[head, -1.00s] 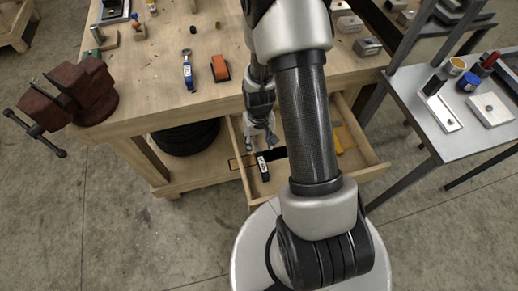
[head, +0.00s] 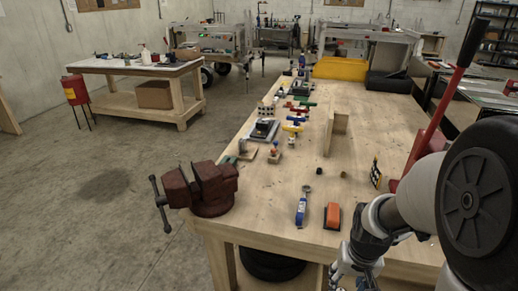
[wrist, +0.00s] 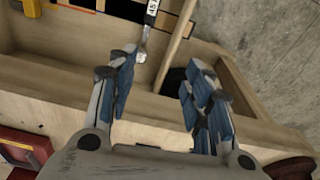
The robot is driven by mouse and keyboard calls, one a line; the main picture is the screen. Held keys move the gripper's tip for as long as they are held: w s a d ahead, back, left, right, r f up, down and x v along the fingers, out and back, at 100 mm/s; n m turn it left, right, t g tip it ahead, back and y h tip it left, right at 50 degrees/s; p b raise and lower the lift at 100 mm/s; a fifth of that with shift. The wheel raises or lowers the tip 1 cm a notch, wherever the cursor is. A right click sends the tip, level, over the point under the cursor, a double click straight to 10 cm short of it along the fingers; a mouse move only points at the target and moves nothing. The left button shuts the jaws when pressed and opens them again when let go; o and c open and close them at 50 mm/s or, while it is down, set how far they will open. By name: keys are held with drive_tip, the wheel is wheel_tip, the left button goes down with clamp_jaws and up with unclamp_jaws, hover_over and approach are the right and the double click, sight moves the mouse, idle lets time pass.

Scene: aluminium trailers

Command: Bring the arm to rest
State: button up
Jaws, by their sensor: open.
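My gripper (wrist: 160,85) is open in the wrist view, its two blue-grey fingers apart with nothing between them. It is over the wooden drawer (wrist: 60,45) and its front edge. In the head view my gripper (head: 352,275) is at the lower right by the workbench's front edge, partly cut off by the frame, below my bent arm. A slim tool with a white label (wrist: 152,12) lies in the drawer beyond the fingertips. The drawer itself does not show clearly in the head view.
The wooden workbench (head: 270,205) carries a dark red vise (head: 208,188), a blue-handled tool (head: 302,208), an orange block (head: 332,215) and several small parts farther back. A red lever (head: 440,120) rises beside my arm. Open concrete floor (head: 100,230) lies to the left.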

drive_tip(key=s+a+r+n+t, duration=0.1)
drive_tip(key=s+a+r, duration=0.3)
drive_tip(key=s+r, duration=0.3)
drive_tip(key=s+a+r+n+t, duration=0.1)
drive_tip(key=s+a+r+t, duration=0.1)
drive_tip(key=s+a+r, duration=0.2)
drive_tip(key=s+v, duration=0.1)
drive_tip(key=v, duration=0.7)
drive_tip(key=shift+f, duration=0.25)
